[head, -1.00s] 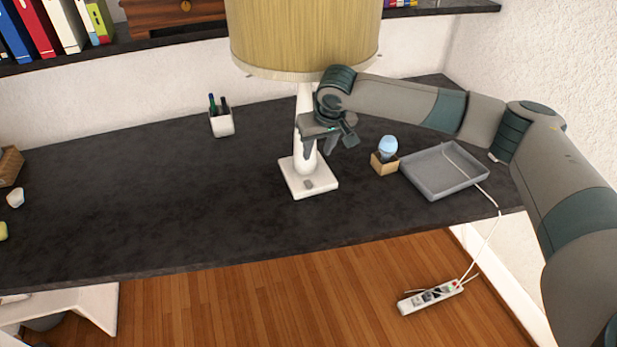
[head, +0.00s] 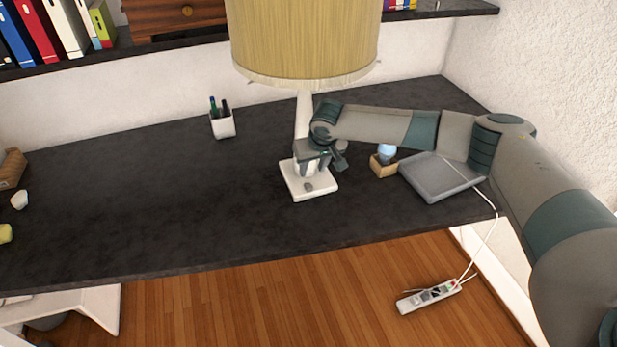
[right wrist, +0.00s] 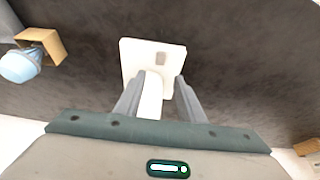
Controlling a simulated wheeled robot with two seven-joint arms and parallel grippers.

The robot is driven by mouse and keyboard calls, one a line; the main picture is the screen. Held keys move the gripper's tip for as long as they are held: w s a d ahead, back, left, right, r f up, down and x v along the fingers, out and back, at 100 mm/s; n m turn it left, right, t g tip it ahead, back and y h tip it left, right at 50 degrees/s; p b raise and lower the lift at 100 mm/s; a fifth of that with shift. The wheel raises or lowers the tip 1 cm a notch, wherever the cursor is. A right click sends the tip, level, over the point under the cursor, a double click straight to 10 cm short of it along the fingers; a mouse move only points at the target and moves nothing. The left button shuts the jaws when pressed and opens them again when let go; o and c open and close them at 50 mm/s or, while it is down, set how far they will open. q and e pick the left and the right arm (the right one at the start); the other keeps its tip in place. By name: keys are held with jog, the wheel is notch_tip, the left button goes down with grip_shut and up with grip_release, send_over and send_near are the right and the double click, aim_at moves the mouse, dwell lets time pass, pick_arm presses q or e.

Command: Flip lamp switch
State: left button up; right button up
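A table lamp with a yellowish shade (head: 305,40) stands upright on the dark desk. Its square white base (head: 323,188) carries a small grey switch (head: 308,187) at the front; the switch also shows in the right wrist view (right wrist: 161,58). My right gripper (head: 318,168) is low over the base, close to the stem. In the right wrist view its fingers (right wrist: 158,98) are apart, with the white stem (right wrist: 150,100) showing between them. I cannot tell whether a finger touches the stem. The switch lies beyond the fingertips, uncovered. My left gripper is out of view.
A bluish bulb (head: 387,152) in a small cardboard box (head: 383,168) and a grey tray (head: 440,180) are right of the lamp. A pen cup (head: 222,125) stands to the left. A power strip (head: 428,296) lies on the floor. The desk's left middle is clear.

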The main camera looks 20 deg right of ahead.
aim_at(307, 184)
jog(key=p+x, duration=0.1)
jog(key=x, duration=0.8)
grip_shut()
